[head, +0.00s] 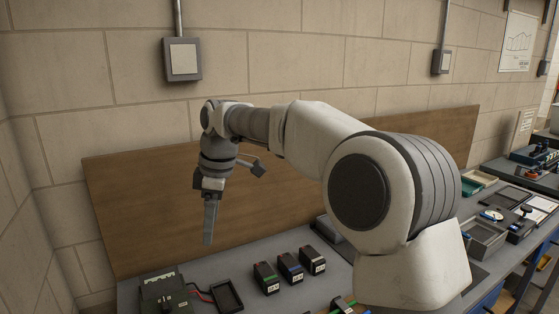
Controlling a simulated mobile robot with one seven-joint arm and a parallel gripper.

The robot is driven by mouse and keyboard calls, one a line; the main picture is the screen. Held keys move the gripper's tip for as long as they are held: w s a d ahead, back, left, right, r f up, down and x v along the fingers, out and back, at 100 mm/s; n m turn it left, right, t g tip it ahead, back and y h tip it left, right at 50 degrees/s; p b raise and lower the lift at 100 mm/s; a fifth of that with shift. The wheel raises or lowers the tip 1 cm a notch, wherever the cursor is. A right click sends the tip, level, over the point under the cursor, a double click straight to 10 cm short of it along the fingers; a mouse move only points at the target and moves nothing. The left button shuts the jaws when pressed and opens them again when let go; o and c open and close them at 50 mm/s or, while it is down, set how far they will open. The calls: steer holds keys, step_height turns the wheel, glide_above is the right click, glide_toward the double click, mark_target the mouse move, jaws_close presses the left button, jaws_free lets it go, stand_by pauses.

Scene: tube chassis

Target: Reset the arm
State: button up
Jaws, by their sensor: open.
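My gripper (210,222) hangs at the end of my arm, left of the picture's middle, pointing down. It is open, but seen nearly edge-on, so its fingers overlap in this view. Nothing shows between or below the fingers. It is above the grey bench (207,268), in front of the brown backboard (130,200). My arm reaches in from the right and covers part of the bench.
Three small dark blocks, with a green (266,278), a blue (290,268) and a pale top (313,260), stand on the bench. A dark device (165,293) and a black tray (228,296) lie at the left. Trays (485,240) crowd the right side.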

steer(key=s+d+r+m+t+h, duration=0.1)
steer(key=s+d+r+m+t, duration=0.1)
steer(key=s+d+m, duration=0.8)
steer(key=s+d+r+m+t+h, duration=0.1)
steer(key=s+d+m+t, duration=0.15)
steer(key=s+d, duration=0.8)
steer(key=s+d+f+m, duration=0.4)
steer(key=s+d+m, duration=0.1)
steer(key=d, duration=0.3)
steer(key=shift+f+m+t, duration=0.35)
steer(key=shift+f+m, duration=0.05)
steer(key=shift+m, duration=0.25)
